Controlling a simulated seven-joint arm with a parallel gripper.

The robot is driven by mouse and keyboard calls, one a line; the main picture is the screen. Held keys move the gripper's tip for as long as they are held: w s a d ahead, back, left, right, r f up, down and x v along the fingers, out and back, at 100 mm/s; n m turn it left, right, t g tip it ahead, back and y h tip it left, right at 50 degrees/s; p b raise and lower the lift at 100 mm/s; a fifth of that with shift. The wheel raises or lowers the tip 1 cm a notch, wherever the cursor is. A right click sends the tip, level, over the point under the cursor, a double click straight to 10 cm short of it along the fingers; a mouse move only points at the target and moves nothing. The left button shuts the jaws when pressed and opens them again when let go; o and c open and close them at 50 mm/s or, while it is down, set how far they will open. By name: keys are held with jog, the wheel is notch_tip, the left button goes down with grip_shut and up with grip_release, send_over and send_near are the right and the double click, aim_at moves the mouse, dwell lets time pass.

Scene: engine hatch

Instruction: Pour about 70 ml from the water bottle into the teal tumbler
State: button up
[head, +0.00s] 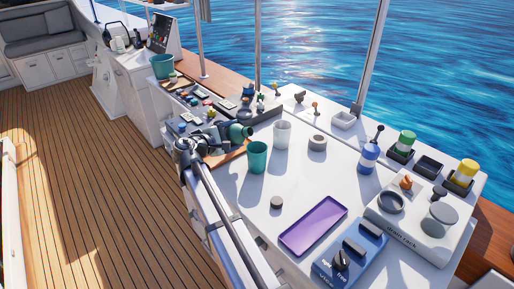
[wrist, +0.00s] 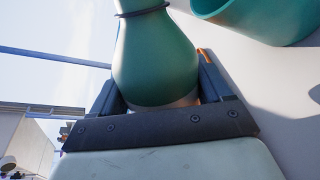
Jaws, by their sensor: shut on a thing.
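The water bottle (wrist: 155,55) is teal-green with a dark ring round its neck; my gripper (wrist: 158,100) is shut on its lower body. In the head view the bottle (head: 236,131) lies well tilted, its far end pointing right, held by my gripper (head: 198,147). The teal tumbler (head: 258,158) stands upright on the white counter, just right of and nearer than the bottle. Its rim side shows at the top right of the wrist view (wrist: 250,22). The bottle's mouth, any water stream and the tumbler's water level cannot be seen.
A white cup (head: 282,134) and a round container (head: 317,143) stand behind the tumbler. A dark puck (head: 276,202) and a purple tray (head: 313,226) lie in front. A blue-and-white bottle (head: 369,157) stands right. Small items crowd the counter behind the gripper.

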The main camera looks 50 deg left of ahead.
aim_at(231, 128)
jog(key=shift+a+m, duration=0.15)
jog(key=shift+m, duration=0.65)
jog(key=shift+r+y, duration=0.15)
jog(key=shift+y, duration=0.25)
jog(key=r, duration=0.1)
jog(key=r+m, duration=0.1)
jog(key=shift+d+r+m+g, duration=0.3)
jog(key=shift+d+r, duration=0.05)
jog(key=shift+d, duration=0.05)
jog(key=shift+f+m+y, duration=0.1)
jog(key=shift+m+y, duration=0.2)
jog(key=shift+m, duration=0.1)
jog(key=shift+m, duration=0.3)
jog(key=shift+w+r+m+y, duration=0.1)
jog(key=shift+r+m+y, duration=0.3)
jog(key=shift+r, duration=0.05)
jog(key=shift+a+r, duration=0.1)
jog(key=shift+a, duration=0.25)
jog(key=shift+d+r+m, duration=0.1)
jog(key=shift+r+m, duration=0.25)
jog(key=shift+m, duration=0.25)
dwell(0.9)
